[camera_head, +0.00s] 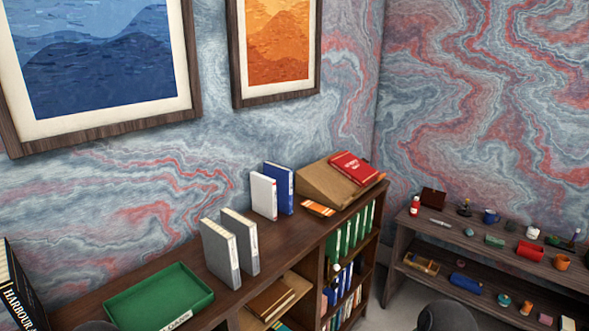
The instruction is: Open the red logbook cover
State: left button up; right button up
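The red logbook (354,168) lies shut on a sloped wooden stand (325,187), with white lettering on its cover. The stand is at the far right end of the dark wooden shelf top (180,262). Neither of my grippers can be made out in the head view.
An orange booklet (318,208) lies in front of the stand. A white book (263,196) and a blue book (279,188) stand left of it, with two grey binders (220,254) nearer. A green tray (160,297) is at front left. A lower shelf (450,239) at right holds small items.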

aim_at(358, 168)
jog(key=i+l+u, duration=0.15)
jog(key=l, duration=0.35)
jog(key=i+l+u, duration=0.2)
jog(key=l, duration=0.35)
jog(key=i+l+u, duration=0.15)
jog(key=l, duration=0.35)
jog(key=i+l+u, duration=0.2)
jog(key=l, duration=0.4)
jog(key=l+u, duration=0.15)
jog(key=l, duration=0.4)
